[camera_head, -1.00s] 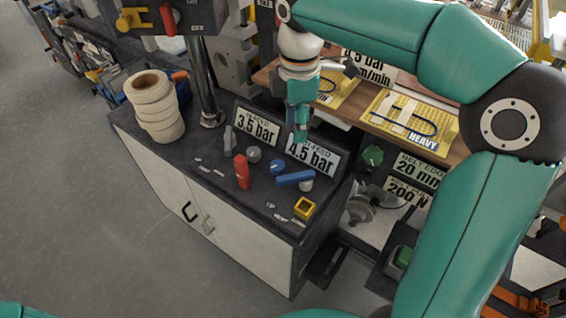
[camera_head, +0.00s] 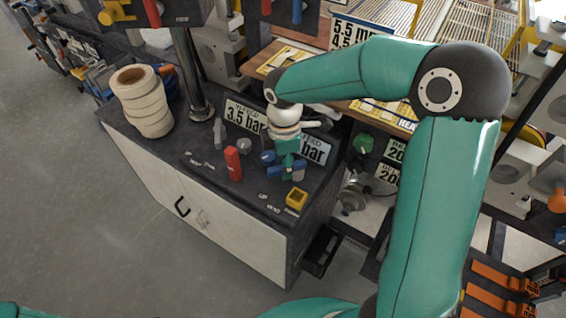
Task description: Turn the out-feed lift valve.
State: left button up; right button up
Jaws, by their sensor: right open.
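The blue lever (camera_head: 299,171), which I take for the out-feed lift valve, is on the dark bench top in front of the right-hand bar sign (camera_head: 316,150). My right gripper (camera_head: 287,175) points down at this lever and covers its middle; blue shows on both sides of the fingers. The gripper is open; I cannot tell whether it touches the lever. My left gripper is not in view.
A blue knob (camera_head: 267,157) and a grey knob (camera_head: 244,145) are close to the left of my right gripper. A yellow square block (camera_head: 296,198) is nearer the front edge. A stack of pale rolls (camera_head: 143,103) stands on the bench's left end. Open floor lies left.

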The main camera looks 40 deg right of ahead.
jog(key=shift+f, duration=0.1)
jog(key=shift+c, duration=0.4)
grip_shut()
jog(key=shift+a, duration=0.1)
